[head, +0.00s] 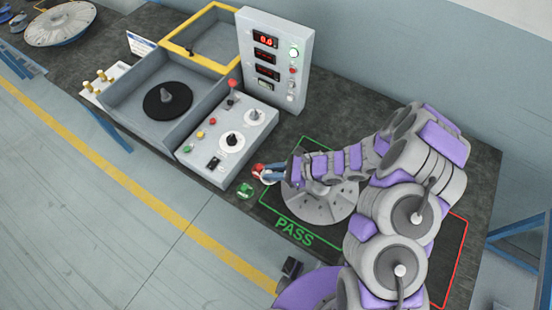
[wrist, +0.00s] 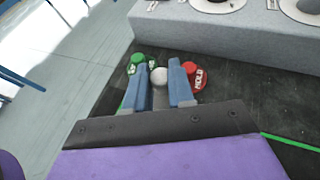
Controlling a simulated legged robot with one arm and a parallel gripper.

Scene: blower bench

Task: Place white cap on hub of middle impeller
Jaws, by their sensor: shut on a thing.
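My gripper (wrist: 158,66) has two blue fingers, and a small white cap (wrist: 158,77) is held between them near the tips. In the head view my gripper (head: 268,174) is low over the bench, just left of a grey impeller (head: 322,207) on the mat marked PASS. My arm hides part of that impeller, including its hub. Another grey impeller (head: 60,22) lies at the far left back. I cannot tell which impeller is the middle one.
A green cap (wrist: 138,58) and a red labelled cap (wrist: 198,75) lie beside my fingers. The grey balancing machine (head: 215,150) with its black disc (head: 168,99) and control tower (head: 275,55) stands behind. A red-outlined area (head: 455,250) is at right.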

